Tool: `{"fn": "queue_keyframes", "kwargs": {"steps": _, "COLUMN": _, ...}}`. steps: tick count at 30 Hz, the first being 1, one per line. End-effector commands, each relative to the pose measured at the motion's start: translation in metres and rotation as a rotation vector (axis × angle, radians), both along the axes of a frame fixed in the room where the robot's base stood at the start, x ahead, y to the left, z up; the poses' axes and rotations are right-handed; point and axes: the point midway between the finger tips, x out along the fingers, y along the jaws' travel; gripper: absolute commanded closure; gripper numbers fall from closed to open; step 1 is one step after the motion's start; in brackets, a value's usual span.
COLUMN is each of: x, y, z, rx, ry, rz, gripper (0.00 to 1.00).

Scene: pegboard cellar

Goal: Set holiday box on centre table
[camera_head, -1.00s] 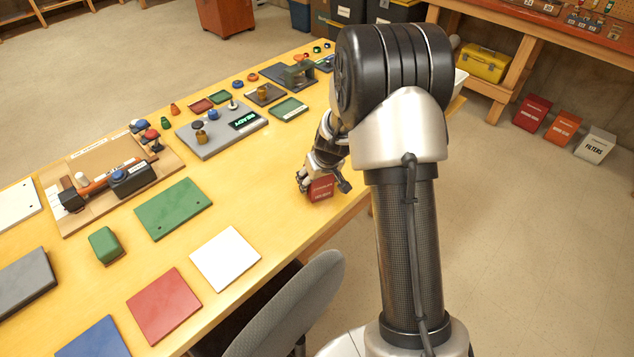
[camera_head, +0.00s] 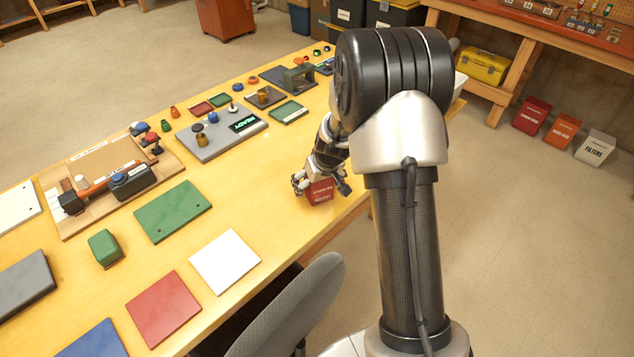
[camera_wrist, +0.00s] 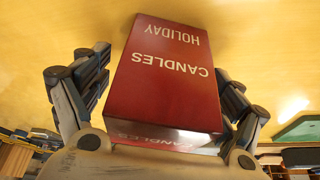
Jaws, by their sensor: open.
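The holiday box (camera_head: 321,192) is a small red box on the wooden centre table (camera_head: 270,170), near its right edge. In the wrist view the box (camera_wrist: 168,78) reads "CANDLES HOLIDAY" in pale letters. My gripper (camera_head: 322,188) is at the box, pointing down. In the wrist view my gripper (camera_wrist: 160,105) is open, with one finger on each side of the box and a visible gap to the left finger; whether the right finger touches it I cannot tell. The box's underside is hidden.
A grey device with a lit display (camera_head: 222,133) and a green mat (camera_head: 288,112) lie farther back. Green (camera_head: 173,211), white (camera_head: 225,262) and red (camera_head: 164,307) plates lie nearer. A chair (camera_head: 292,310) stands at the front edge. Table around the box is bare.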

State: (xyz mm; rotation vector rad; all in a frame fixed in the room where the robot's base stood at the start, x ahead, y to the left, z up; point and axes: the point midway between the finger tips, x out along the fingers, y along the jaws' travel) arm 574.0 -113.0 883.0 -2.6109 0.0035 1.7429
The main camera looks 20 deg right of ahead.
Motion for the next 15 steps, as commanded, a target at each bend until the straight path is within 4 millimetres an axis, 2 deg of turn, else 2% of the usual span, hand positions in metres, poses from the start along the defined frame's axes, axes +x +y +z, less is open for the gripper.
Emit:
{"fn": "queue_keyframes", "kwargs": {"steps": 5, "x": -0.003, "y": 0.000, "z": 0.014, "rx": -0.001, "ry": -0.002, "rz": 0.000, "gripper": 0.13}}
{"fn": "queue_keyframes", "kwargs": {"steps": 15, "x": -0.031, "y": 0.000, "z": 0.082, "rx": -0.001, "ry": -0.004, "rz": 0.000, "gripper": 0.13}}
